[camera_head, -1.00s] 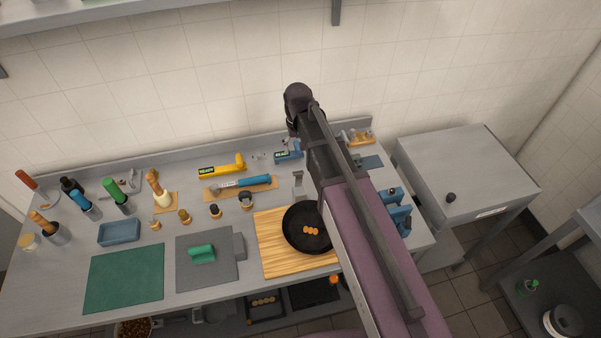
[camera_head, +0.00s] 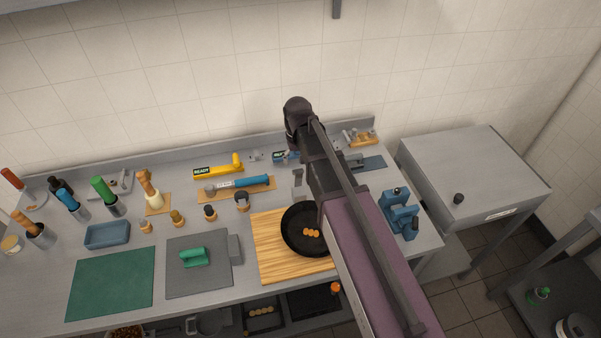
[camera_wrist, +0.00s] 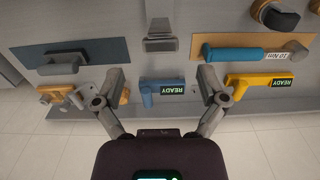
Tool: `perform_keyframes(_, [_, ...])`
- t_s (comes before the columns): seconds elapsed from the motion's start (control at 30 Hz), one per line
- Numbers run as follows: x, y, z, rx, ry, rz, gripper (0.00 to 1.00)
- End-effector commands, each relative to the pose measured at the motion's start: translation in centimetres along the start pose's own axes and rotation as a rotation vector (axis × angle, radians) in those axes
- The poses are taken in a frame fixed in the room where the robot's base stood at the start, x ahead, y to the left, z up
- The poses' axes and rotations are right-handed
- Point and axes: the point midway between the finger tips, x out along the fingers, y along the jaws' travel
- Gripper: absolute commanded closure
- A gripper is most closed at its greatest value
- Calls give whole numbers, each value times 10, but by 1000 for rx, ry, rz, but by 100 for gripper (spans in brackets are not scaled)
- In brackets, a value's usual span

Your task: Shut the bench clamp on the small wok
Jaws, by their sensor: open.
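The small wok (camera_head: 297,236), a black round pan with several small orange-brown pieces in it, sits on the striped wooden board (camera_head: 268,262). My arm covers its right edge. A blue clamp-like device (camera_head: 402,214) stands on the bench to the right of my arm; it is apart from the wok. A grey metal fixture (camera_head: 298,184) stands just behind the board, also in the wrist view (camera_wrist: 160,36); I cannot tell whether it is a clamp. My gripper (camera_wrist: 161,76) is open and empty above the back of the bench, its fingers either side of a blue tool marked READY (camera_wrist: 163,90).
A yellow READY tool (camera_wrist: 258,81) and a blue-handled wrench (camera_wrist: 235,53) lie to the right in the wrist view. A dark blue mat (camera_wrist: 108,50) with a grey handle-like part lies left. The tiled wall closes off the bench's back.

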Motion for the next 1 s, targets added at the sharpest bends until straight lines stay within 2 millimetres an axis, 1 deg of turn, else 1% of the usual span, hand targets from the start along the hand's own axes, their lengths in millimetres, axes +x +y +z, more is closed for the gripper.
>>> perform_keyframes(0.03, [8, 0, 0, 0, 0, 0, 9])
perform_keyframes(0.1, [13, 0, 0, 0, 0, 0, 9])
perform_keyframes(0.3, [28, 0, 0, 0, 0, 0, 9])
perform_keyframes(0.5, [38, 0, 0, -1, 0, 0, 9])
perform_keyframes(0.7, [42, -1, 0, -1, 0, 0, 9])
perform_keyframes(1.0, [41, -1, 0, -1, 0, 0, 9])
